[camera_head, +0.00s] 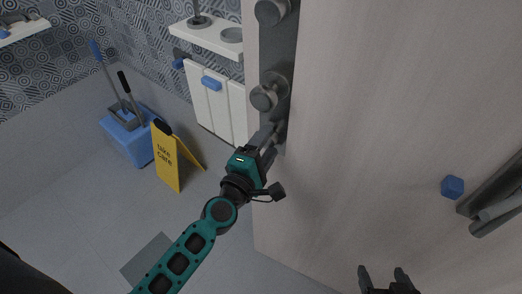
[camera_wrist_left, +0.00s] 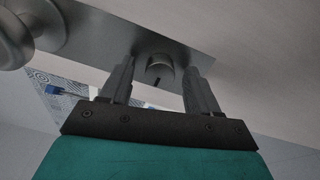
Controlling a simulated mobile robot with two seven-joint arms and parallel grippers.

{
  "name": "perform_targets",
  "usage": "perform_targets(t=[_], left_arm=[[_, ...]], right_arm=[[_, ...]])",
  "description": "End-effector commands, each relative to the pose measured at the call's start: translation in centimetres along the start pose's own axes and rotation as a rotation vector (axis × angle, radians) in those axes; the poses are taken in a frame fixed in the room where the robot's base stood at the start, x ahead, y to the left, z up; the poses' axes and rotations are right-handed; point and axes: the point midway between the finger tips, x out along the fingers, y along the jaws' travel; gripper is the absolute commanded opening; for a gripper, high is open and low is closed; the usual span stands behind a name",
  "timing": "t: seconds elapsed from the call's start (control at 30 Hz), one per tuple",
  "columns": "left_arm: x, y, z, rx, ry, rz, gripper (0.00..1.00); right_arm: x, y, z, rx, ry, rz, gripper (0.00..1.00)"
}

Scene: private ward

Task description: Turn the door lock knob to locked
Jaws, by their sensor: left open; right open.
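The lock knob (camera_wrist_left: 160,68) is a small grey cylinder with a dark mark on its face, on the metal plate (camera_wrist_left: 110,28) of the door. In the left wrist view it sits between the two fingertips of my left gripper (camera_wrist_left: 158,78), with a gap on each side. The gripper is open. In the head view my left gripper (camera_head: 272,138) reaches the lower end of the door plate (camera_head: 284,52), and its fingers largely hide the lock knob. My right gripper (camera_head: 389,277) is open and empty at the bottom edge, in front of the door.
A larger round door knob (camera_head: 266,96) sits just above the left gripper on the same plate, with another (camera_head: 271,11) higher up. A blue block (camera_head: 452,187) is on the door at right. A yellow sign (camera_head: 167,157) and blue mop bucket (camera_head: 131,143) stand on the floor behind.

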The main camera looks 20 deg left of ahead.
Motion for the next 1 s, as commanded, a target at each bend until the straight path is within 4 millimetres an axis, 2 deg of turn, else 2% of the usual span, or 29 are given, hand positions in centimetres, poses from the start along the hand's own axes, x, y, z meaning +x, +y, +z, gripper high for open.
perform_targets(t=[0.17,0.5,0.7,1.0], left_arm=[[-1.7,-0.2,-0.1,0.003,0.000,-0.003,0.61],[-8.6,-0.3,-0.1,0.002,-0.002,-0.004,0.61],[-11.6,-0.2,0.0,0.002,-0.001,-0.003,0.61],[-12.9,0.0,0.0,-0.001,0.000,0.000,0.61]], right_arm=[[0.1,0.0,0.2,0.000,0.000,0.000,0.75],[0.8,0.0,1.2,0.000,0.000,0.000,0.75],[1.1,0.0,1.7,0.000,0.000,0.000,0.75],[1.2,-0.1,1.8,0.000,0.000,0.000,0.75]])
